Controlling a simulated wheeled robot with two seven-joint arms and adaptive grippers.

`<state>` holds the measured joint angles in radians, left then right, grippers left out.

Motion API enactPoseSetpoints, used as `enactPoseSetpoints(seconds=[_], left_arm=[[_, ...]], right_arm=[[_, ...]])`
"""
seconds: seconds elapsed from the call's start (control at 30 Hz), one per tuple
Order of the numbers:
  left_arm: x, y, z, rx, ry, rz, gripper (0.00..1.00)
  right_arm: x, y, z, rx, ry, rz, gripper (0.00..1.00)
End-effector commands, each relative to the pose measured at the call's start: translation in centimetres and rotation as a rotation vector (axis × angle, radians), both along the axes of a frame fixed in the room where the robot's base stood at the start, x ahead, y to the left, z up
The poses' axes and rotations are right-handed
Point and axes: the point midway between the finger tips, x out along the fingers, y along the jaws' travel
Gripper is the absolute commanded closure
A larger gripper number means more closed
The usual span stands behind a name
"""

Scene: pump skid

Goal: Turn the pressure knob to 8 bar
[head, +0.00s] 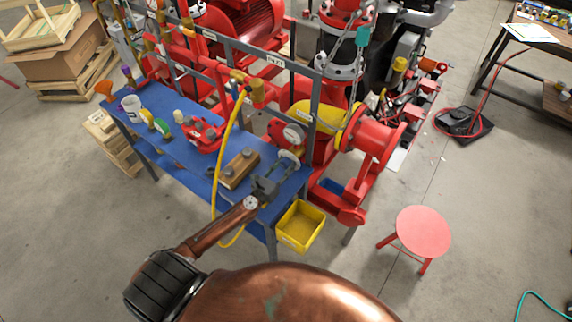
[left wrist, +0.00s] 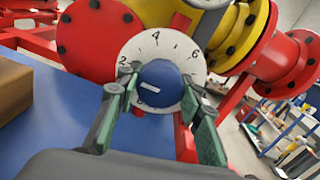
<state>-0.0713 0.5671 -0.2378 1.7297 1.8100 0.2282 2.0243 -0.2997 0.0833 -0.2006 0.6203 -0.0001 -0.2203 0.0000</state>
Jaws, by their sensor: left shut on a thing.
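The blue pressure knob (left wrist: 168,82) sits at the middle of a round white dial (left wrist: 148,47) in the left wrist view. I read 2 at the left, 4 at the top and 6 at the upper right. The other figures are hidden or too small. A short white mark on the knob lies left of its centre, nearly level; its exact reading is unclear. My left gripper (left wrist: 155,95) has one green-padded finger on each side of the knob and is shut on it. In the head view my left gripper (head: 276,176) is at the bench's right end. My right gripper is not in view.
The blue bench top (head: 165,135) holds a wooden block (head: 240,168), a white mug (head: 131,108) and red fittings. A yellow hose (head: 222,150) hangs over its front. A yellow bin (head: 300,226) and a red stool (head: 423,232) stand at right. Red flanged pipework rises behind the dial.

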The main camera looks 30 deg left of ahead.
Motion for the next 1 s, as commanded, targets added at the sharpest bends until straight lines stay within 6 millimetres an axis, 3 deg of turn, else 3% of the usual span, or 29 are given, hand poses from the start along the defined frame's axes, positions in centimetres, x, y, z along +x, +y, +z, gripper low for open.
enactPoseSetpoints(seconds=[0.23, 0.67, 1.0], left_arm=[[0.0, 0.08, 0.03, 0.0, -0.001, 0.001, 0.9], [-0.01, 0.11, 0.09, 0.105, -0.009, 0.003, 0.9], [0.01, 0.15, 0.09, 0.392, -0.032, 0.004, 0.9]], right_arm=[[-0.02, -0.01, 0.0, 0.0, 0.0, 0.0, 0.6], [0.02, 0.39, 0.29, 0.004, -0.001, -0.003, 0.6], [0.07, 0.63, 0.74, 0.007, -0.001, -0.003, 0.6]])
